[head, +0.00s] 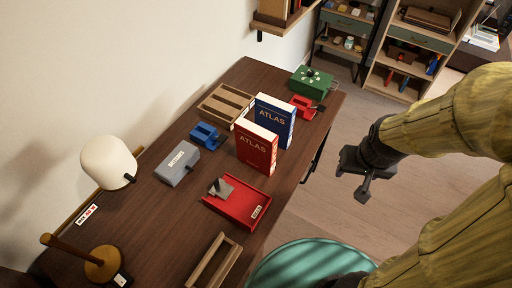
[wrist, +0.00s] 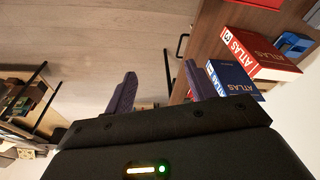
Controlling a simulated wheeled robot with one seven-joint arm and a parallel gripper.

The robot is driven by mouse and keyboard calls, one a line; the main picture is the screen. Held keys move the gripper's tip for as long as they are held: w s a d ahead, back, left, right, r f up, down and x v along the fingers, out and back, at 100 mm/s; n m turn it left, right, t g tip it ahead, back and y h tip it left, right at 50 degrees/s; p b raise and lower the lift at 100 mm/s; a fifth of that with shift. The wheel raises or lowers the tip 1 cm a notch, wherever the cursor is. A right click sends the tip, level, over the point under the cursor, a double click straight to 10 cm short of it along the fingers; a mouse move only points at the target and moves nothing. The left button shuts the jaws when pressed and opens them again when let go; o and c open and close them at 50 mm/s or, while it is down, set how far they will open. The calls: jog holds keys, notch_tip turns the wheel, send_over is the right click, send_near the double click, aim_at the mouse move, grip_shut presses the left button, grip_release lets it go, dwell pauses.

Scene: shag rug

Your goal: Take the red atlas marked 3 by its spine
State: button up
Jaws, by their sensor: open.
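The red atlas (head: 256,150) stands upright on the dark desk, its titled cover facing the head camera. My gripper (head: 353,184) is open and empty, off the desk's right side, well apart from both books. Its two fingers also show in the wrist view (wrist: 158,82).
The desk (head: 160,215) also holds a red tray (head: 236,204), a grey box (head: 177,162), a blue holder (head: 206,135), a wooden tray (head: 226,104), a green box (head: 312,83) and a lamp (head: 107,162). A teal round seat (head: 312,265) is at front.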

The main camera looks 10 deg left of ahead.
jog(key=w+d+f+n+t+b, duration=0.2)
jog(key=w+f+n+b, duration=0.2)
jog(key=w+f, duration=0.35)
jog(key=n+t+y+b, duration=0.2)
jog(key=n+y+b, duration=0.75)
jog(key=y, duration=0.75)
send_near(274, 156)
jog(key=shift+p+v, duration=0.4)
jog(key=shift+v, duration=0.8)
jog(key=shift+w+r, duration=0.1)
jog(key=shift+r, duration=0.05)
jog(key=p+x, duration=0.1)
jog(key=x, duration=1)
jog(key=shift+a, duration=0.4)
jog(key=shift+w+a, duration=0.15)
jog(key=shift+a, duration=0.1)
